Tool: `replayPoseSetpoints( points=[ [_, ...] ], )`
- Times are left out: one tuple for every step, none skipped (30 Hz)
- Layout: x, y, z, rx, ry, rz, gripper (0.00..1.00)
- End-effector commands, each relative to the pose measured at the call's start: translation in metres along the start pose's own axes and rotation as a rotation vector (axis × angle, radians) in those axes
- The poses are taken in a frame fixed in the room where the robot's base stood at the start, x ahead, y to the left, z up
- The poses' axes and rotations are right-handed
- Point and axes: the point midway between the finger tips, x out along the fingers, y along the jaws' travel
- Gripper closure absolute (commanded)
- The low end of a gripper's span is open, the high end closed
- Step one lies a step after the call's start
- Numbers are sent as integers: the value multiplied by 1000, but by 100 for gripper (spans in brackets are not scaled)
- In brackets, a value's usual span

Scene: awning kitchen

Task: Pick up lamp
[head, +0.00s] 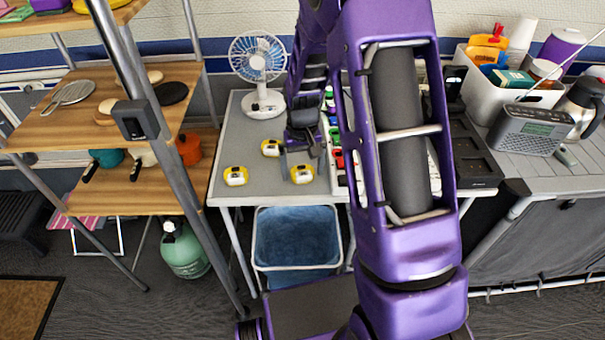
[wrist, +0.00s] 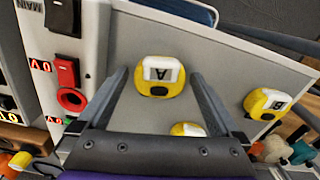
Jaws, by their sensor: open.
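Three small yellow-and-white lamps stand on the grey table. The lamp marked A (head: 302,174) is the rightmost in the head view, near the table's front edge. In the wrist view, lamp A (wrist: 160,82) appears ahead, between my finger tips. The lamp marked B (head: 236,175) is to the left and shows at the right of the wrist view (wrist: 264,104). A third lamp (head: 271,148) lies farther back; in the wrist view it (wrist: 188,129) is partly hidden by my gripper. My gripper (head: 303,155) is open and empty, just behind lamp A. I cannot tell its exact height.
A panel with switches and a red ring (wrist: 70,99) stands close beside my gripper. A white fan (head: 262,100) stands at the table's back. A blue bin (head: 297,240) is below the front edge. A wooden shelf (head: 130,195) is at the left.

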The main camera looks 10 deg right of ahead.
Motion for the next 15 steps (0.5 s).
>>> replayPoseSetpoints(
  points=[
    [0,0,0,0,0,0,2],
    [0,0,0,0,0,0,7],
    [0,0,0,0,0,0,14],
    [0,0,0,0,0,0,20],
    [0,0,0,0,0,0,25],
    [0,0,0,0,0,0,32],
    [0,0,0,0,0,0,38],
    [0,0,0,0,0,0,43],
    [0,0,0,0,1,0,50],
    [0,0,0,0,1,0,56],
    [-1,0,0,0,1,0,61],
    [-1,0,0,0,1,0,68],
    [-1,0,0,0,1,0,72],
    [-1,0,0,0,1,0,72],
    [-1,0,0,0,1,0,72]
  ],
)
